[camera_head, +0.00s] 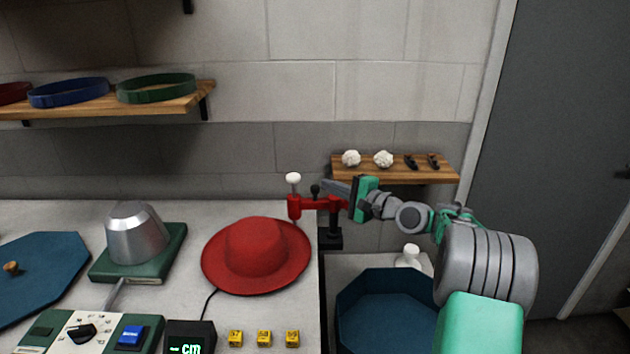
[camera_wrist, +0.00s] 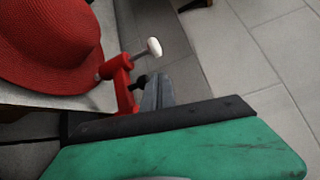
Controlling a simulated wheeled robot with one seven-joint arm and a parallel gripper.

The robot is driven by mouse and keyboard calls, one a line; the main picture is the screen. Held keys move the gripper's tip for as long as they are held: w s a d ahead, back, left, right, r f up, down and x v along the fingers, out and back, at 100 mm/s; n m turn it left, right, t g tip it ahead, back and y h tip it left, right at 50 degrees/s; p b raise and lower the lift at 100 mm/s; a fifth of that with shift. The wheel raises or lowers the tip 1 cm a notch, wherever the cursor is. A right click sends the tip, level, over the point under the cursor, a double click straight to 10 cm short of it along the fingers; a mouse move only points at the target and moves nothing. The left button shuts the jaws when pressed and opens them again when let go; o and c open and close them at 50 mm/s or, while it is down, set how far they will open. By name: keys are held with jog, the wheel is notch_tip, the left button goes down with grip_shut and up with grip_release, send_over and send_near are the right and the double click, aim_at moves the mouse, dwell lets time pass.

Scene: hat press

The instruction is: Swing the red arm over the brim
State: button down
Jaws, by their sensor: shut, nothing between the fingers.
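The red hat (camera_head: 255,245) sits at the right end of the pale bench, brim down; the wrist view shows part of its crown and brim (camera_wrist: 50,45). The red arm (camera_head: 318,204) stands on a black post behind the brim's right rear, its white-knobbed end (camera_head: 293,179) pointing left. In the wrist view, the red arm (camera_wrist: 121,80) has a grey tip close to the brim's edge; I cannot tell whether it overlaps the brim. My gripper (camera_head: 330,186) is shut and empty, right beside the red arm near its small black knob; its fingers (camera_wrist: 155,92) hide part of that area.
A silver hat block (camera_head: 136,234) on a green base and a control panel (camera_head: 85,332) stand on the bench's left. A blue tray (camera_head: 385,310) lies lower right. A small wooden shelf (camera_head: 395,175) is on the wall behind my arm. Open floor (camera_wrist: 250,40) shows beyond the bench.

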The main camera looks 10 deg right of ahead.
jog(key=p+x, duration=0.1)
jog(key=x, duration=0.8)
jog(key=shift+w+a+p, duration=0.1)
jog(key=shift+a+p, duration=0.15)
jog(key=shift+p, duration=0.05)
